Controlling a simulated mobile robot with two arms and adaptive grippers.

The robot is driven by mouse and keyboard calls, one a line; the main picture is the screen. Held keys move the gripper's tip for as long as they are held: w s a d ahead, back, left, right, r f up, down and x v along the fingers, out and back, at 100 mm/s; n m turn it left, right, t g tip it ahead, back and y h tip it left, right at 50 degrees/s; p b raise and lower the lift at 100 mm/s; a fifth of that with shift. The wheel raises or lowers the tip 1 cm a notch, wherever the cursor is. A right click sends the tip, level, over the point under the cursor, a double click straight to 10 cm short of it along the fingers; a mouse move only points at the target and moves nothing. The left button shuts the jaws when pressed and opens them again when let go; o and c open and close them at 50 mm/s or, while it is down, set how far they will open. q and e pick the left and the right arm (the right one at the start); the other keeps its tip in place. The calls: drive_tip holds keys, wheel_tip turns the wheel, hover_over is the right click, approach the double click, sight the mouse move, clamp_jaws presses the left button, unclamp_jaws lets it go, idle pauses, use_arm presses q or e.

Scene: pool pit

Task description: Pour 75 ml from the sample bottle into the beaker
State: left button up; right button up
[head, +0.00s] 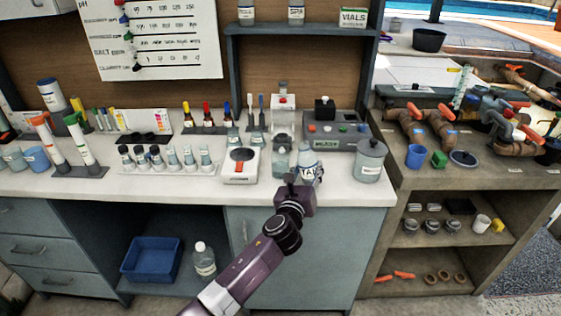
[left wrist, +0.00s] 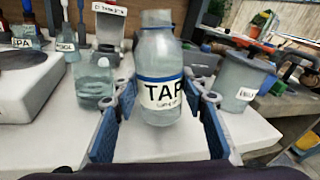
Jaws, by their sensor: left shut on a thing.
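The sample bottle (head: 307,158), clear with a blue band and a white TAP label, stands near the front of the white counter. My right gripper is out of view.
A grey labelled container (head: 369,163) stands right of the bottle. A white scale-like device (head: 240,166) is to the left. The counter's front strip is clear.

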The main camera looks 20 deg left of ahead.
use_arm(q)
drive_tip(key=shift+d+f+m+t+b, duration=0.1)
drive_tip(key=shift+f+m+t+b, duration=0.15)
drive_tip(key=shift+m, duration=0.5)
drive_tip(key=shift+d+f+m+t+b, duration=0.15)
drive_tip(key=shift+m+b, duration=0.2)
drive_tip(key=shift+m, duration=0.4)
drive_tip(key=shift+r, duration=0.15)
idle(1.3)
